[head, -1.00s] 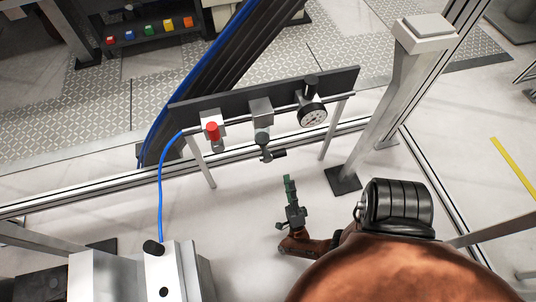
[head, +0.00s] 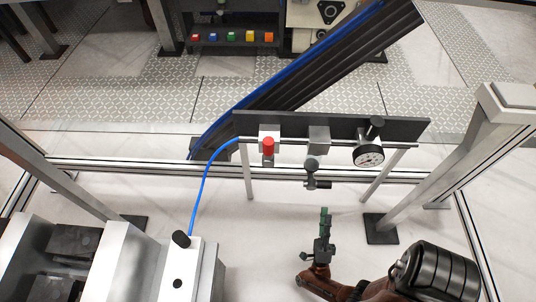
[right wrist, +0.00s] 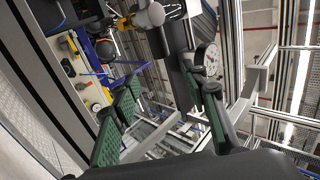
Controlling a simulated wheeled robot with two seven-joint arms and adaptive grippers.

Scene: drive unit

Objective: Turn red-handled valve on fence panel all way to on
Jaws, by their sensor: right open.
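The red-handled valve (head: 268,147) sits near the left end of the dark fence panel (head: 400,130), on a pale block. Its red handle appears to point down and toward me. A blue hose runs from the pipe beside it. My right gripper (head: 324,212) is below and to the right of the valve, apart from it and from the panel. The right gripper's green-padded fingers (right wrist: 163,105) are spread in the right wrist view with nothing between them. I cannot make out the red handle in that view. My left gripper is not in view.
A grey fitting with a dark lower part (head: 318,138) hangs mid-panel, just above my right gripper. A pressure gauge (head: 369,155) is to its right and also shows in the right wrist view (right wrist: 209,60). A metal post (head: 440,165) stands right. A grey machine (head: 120,270) stands lower left.

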